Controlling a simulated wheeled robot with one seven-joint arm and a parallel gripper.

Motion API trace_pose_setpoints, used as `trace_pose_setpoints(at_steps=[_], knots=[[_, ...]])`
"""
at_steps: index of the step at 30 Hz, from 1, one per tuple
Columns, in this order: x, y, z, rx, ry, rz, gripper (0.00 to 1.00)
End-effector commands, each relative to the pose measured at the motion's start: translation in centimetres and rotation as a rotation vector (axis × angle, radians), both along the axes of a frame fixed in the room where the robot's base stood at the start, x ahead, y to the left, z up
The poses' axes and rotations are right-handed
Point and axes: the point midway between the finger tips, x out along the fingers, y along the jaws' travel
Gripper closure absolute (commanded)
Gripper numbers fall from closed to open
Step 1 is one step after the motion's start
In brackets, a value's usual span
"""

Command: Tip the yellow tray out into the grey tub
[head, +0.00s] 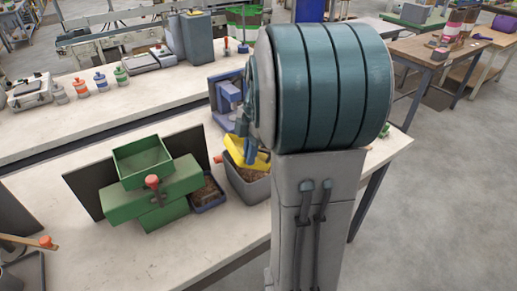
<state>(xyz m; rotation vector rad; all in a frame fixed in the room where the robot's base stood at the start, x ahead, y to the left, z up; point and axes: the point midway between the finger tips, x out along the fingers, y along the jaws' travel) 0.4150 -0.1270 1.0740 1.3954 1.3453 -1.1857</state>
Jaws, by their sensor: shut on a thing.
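The yellow tray (236,149) is tilted over the grey tub (254,192), partly hidden by my arm. The grey tub stands on the near bench and has brown material in it. I cannot tell whether anything is left in the tray. My gripper (246,137) is mostly hidden behind my large teal arm joint. It appears shut on the yellow tray's upper part, with the fingertips not clearly seen.
Left of the tub are a small dark blue tray (209,203) with brown material and a green box unit (152,191) with a red knob. A blue device (226,92) stands behind. The bench front left of the tub is clear.

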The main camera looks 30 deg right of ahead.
Motion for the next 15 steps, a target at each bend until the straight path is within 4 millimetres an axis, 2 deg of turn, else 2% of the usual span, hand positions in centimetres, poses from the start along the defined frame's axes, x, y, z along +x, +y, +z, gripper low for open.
trace_pose_setpoints(at_steps=[9,15], knots=[[0.1,3.9,-1.8,-0.268,-0.001,0.01,1.0],[0.1,5.6,-2.5,-0.384,0.005,0.007,1.0]])
